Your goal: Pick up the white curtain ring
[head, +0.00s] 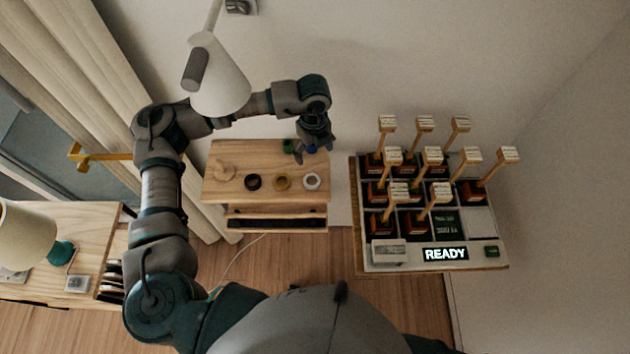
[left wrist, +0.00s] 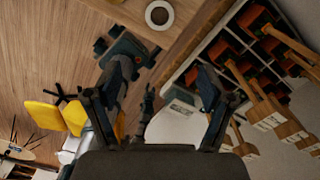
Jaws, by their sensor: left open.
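The white curtain ring (head: 306,182) lies flat at the right end of a row of rings on the small wooden table (head: 240,206). In the left wrist view the white ring (left wrist: 148,15) shows at the top edge, beyond the fingertips. My left gripper (head: 313,152) is behind the ring in the head view, over the table's back right part, apart from it. Its fingers are spread with nothing between them in the left wrist view (left wrist: 162,68). My right gripper is not in view.
A black ring (head: 253,182) and a gold ring (head: 282,183) lie left of the white one. A green item (head: 289,146) is beside my left gripper. A wooden piece (head: 224,171) is at the table's left. A rack with several upright wooden handles (head: 438,260) stands close at right. A lamp head (head: 220,80) hangs above.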

